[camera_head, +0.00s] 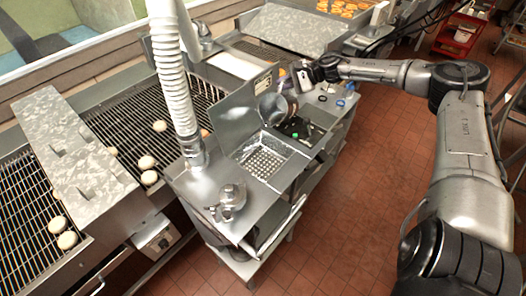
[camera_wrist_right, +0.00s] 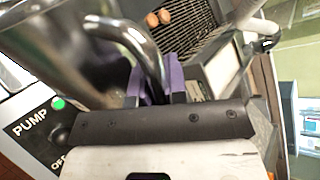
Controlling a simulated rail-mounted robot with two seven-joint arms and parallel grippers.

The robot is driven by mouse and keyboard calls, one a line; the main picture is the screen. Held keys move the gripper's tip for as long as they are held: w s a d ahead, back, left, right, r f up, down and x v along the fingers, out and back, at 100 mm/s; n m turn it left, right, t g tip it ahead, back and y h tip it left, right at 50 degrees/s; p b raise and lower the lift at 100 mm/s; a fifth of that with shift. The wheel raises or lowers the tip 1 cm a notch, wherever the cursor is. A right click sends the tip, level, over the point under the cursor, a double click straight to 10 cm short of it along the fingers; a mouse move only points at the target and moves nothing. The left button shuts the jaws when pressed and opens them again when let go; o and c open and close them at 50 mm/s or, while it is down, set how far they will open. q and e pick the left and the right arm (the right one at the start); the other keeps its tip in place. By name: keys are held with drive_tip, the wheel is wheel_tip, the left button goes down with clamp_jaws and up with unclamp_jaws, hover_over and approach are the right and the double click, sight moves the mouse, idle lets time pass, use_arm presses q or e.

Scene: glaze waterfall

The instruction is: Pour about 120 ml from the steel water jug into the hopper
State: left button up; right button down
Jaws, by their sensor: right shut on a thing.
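The steel water jug (camera_head: 272,107) is held up beside the pump panel, just above the back right of the hopper (camera_head: 262,160). The hopper is a square steel basin with a perforated bottom. My right gripper (camera_head: 297,82) is shut on the jug's handle. In the right wrist view the purple finger pads (camera_wrist_right: 160,84) close around the curved steel handle (camera_wrist_right: 150,55). The jug seems tilted toward the hopper, but I cannot tell how far. No stream of water shows, and the jug's inside is hidden. My left gripper is not in view.
A black pump panel (camera_wrist_right: 42,125) with a green button lies under the jug. An upright steel plate (camera_head: 238,112) stands behind the hopper. A white corrugated hose (camera_head: 172,75) comes down to its left. A grated conveyor (camera_head: 118,125) carries several pale rounds.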

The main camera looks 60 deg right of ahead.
drive_tip(key=shift+a+r+p, duration=0.15)
drive_tip(key=shift+r+p, duration=0.05)
drive_tip(key=shift+p, duration=0.25)
drive_tip(key=shift+a, duration=0.1)
drive_tip(key=shift+a+r+n+h+p, duration=0.15)
drive_tip(key=shift+n+h+p, duration=0.15)
drive_tip(key=shift+p, duration=0.15)
idle(0.3)
drive_tip(key=shift+a+n+h+p, duration=0.15)
drive_tip(key=shift+n+h+p, duration=0.15)
drive_tip(key=shift+h+p, duration=0.15)
drive_tip(key=shift+a+r+p, duration=0.1)
drive_tip(key=shift+a+p, duration=0.25)
drive_tip(key=shift+p, duration=0.1)
idle(0.4)
drive_tip(key=shift+s+a+f+n+h, duration=0.1)
drive_tip(key=shift+a+f+n+h, duration=0.2)
drive_tip(key=shift+a+h, duration=0.1)
idle(0.5)
